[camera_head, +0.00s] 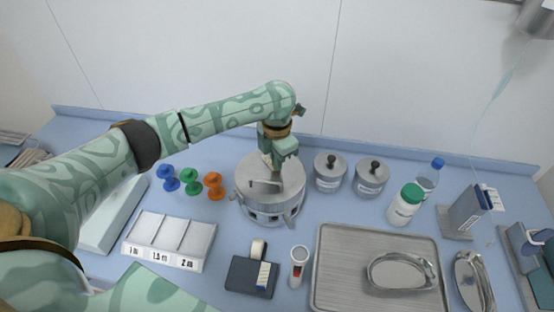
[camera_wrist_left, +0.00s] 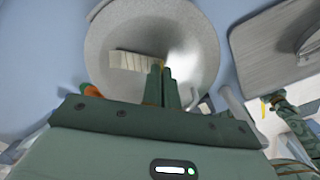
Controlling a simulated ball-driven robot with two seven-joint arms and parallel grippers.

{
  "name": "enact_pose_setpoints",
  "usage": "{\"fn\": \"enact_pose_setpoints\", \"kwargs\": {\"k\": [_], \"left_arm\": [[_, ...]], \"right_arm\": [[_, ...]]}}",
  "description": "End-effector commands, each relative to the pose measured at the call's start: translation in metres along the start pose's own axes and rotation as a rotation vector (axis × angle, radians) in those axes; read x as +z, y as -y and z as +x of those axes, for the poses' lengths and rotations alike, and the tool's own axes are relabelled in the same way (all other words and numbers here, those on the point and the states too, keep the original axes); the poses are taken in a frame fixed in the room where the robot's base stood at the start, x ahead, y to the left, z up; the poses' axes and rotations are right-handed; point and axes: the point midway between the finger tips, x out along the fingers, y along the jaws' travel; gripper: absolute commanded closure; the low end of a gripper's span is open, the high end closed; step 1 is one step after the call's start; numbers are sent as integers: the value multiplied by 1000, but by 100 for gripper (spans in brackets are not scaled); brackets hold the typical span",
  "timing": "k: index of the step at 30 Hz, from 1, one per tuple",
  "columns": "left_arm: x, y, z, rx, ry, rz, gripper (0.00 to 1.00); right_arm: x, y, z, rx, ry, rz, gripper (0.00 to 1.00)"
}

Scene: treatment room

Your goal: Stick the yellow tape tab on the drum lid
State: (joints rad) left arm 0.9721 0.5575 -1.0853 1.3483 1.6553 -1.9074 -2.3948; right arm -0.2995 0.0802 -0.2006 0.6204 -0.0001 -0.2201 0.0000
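The drum (camera_head: 268,205) is a round metal pot with a flat grey lid (camera_head: 288,178) and slots low in its side. The lid fills the upper middle of the left wrist view (camera_wrist_left: 105,40), where a pale banded strip lies across it. My left gripper (camera_head: 273,160) points down just over the lid. Its two fingers (camera_wrist_left: 161,85) are close together. A small yellowish piece, which looks like the yellow tape tab (camera_wrist_left: 152,86), shows at the fingertips and is mostly hidden by them. I cannot tell whether it touches the lid. My right gripper does not show clearly.
A dark dispenser (camera_head: 245,277) with a white roll stands in front of the drum, beside a red-filled tube (camera_head: 298,268). A steel tray (camera_head: 335,245) is at right. Two lidded pots (camera_head: 329,176) stand behind right; blue, green and orange pegs (camera_head: 214,187) stand left.

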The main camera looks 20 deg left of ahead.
Motion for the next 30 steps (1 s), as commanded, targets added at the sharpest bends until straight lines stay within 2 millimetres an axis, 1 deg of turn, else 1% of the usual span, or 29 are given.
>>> {"fn": "enact_pose_setpoints", "kwargs": {"k": [1,3,11,14,17,20,24,27,30], "left_arm": [[0,0,0,0,0,0,90],[0,0,0,0,0,0,73],[0,0,0,0,0,0,73],[0,-1,-7,2,1,0,73],[0,-1,-23,1,3,0,73],[1,-1,-48,3,4,1,73],[1,-1,-88,4,5,1,73],[1,-1,-114,3,4,0,73],[1,0,-135,2,3,1,73]], "right_arm": [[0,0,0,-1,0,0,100],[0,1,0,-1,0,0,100],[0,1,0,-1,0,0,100],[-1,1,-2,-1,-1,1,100],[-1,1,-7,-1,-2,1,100],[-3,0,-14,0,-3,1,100],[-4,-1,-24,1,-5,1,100],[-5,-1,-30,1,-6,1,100],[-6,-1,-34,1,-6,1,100]]}}
